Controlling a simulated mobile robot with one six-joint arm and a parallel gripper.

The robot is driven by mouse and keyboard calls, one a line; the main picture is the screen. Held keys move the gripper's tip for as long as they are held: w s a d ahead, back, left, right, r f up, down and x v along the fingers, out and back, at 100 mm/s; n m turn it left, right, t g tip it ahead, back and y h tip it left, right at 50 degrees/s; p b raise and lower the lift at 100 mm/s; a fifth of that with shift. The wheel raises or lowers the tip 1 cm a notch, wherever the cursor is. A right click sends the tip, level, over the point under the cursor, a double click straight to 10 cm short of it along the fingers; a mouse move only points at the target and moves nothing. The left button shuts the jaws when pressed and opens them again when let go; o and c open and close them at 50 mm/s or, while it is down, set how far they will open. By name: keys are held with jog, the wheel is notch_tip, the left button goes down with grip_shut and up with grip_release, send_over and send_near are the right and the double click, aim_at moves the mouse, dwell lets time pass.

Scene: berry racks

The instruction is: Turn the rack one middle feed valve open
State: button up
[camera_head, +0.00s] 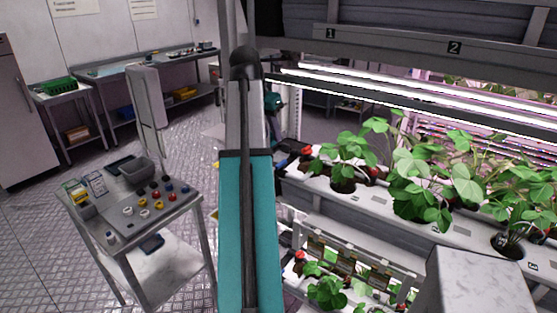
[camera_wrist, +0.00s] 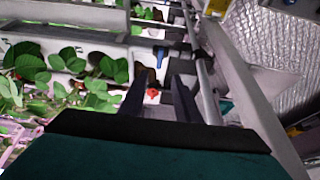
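My gripper (camera_wrist: 160,78) is open in the wrist view, its two dark fingers apart. A red valve part (camera_wrist: 152,93) on a white fitting shows between the fingers; I cannot tell whether they touch it. A blue handle-like part (camera_wrist: 160,56) lies beyond the fingertips. In the head view, a red valve part (camera_head: 306,151) sits at the left end of the planted shelf under sign 1. Another red part (camera_head: 299,256) is at the end of the lower shelf. My teal arm covers the area beside them, and the gripper is not clearly visible there. The valve's handle angle is unclear.
Strawberry plants (camera_head: 343,148) fill the rack channels (camera_head: 380,198) at right. A grey cart (camera_head: 150,220) with several colored caps stands at left. Benches (camera_head: 110,72) line the back wall. Metal floor (camera_head: 40,250) is open at left. A grey post (camera_wrist: 245,80) runs close to the gripper's right.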

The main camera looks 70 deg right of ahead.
aim_at(281, 163)
jog(key=shift+p+x, duration=1.6)
jog(key=shift+x, duration=5.05)
jog(key=shift+a, duration=0.1)
grip_shut()
jog(key=shift+a, duration=0.3)
jog(key=shift+d, duration=0.3)
